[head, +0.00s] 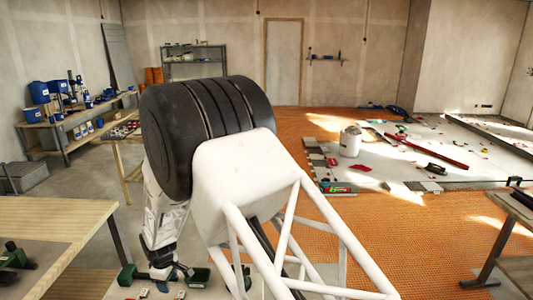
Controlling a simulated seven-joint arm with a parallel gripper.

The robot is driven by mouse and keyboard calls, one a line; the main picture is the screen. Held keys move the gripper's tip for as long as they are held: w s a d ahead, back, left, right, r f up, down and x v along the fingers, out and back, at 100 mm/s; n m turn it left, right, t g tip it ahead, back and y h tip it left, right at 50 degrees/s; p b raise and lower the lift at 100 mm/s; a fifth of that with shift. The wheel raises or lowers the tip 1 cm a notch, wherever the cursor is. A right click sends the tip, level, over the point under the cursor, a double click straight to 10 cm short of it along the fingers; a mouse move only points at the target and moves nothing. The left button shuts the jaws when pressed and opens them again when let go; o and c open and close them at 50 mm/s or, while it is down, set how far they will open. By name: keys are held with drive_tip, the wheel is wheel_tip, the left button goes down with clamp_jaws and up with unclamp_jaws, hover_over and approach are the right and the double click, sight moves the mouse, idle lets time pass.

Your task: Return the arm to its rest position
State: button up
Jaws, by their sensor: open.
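My white arm hangs down at the left of the middle in the head view, partly hidden behind a large black ribbed roller shape and a white block with a tube frame. My gripper (171,275) is at its lower end, small and pointing down, low over a pale work surface (118,292). It is open, and I see nothing held in it. Small green items (196,278) lie close beside it on that surface. Whether the gripper touches any of them cannot be told.
A wooden bench (50,215) is at the left, with a dark green tool (14,257) near it. Another bench edge (515,215) is at the right. A white bucket (350,141) and scattered tools stand beyond. The orange floor (420,235) at centre right is mostly clear.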

drive_tip(key=s+d+r+m+t, duration=0.1)
drive_tip(key=s+d+r+m, duration=0.25)
drive_tip(key=d+r, duration=1.1)
drive_tip(key=s+d+r+m, duration=0.2)
drive_tip(key=d+r+m, duration=0.2)
drive_tip(key=d+r, duration=1.05)
drive_tip(key=s+d+r+m, duration=0.2)
drive_tip(key=s+d+r, duration=0.1)
drive_tip(key=s+d, duration=0.45)
drive_tip(key=s+d+r+m, duration=0.3)
drive_tip(key=s+d, duration=0.3)
drive_tip(key=d, duration=0.3)
drive_tip(key=s+d+m, duration=0.2)
drive_tip(key=s+d, duration=0.1)
drive_tip(key=s, duration=0.4)
drive_tip(key=s+d+r+m+t, duration=0.1)
drive_tip(key=s+d+m, duration=0.1)
drive_tip(key=s+d, duration=0.2)
drive_tip(key=shift+s+d, duration=0.25)
drive_tip(key=shift+s, duration=1.55)
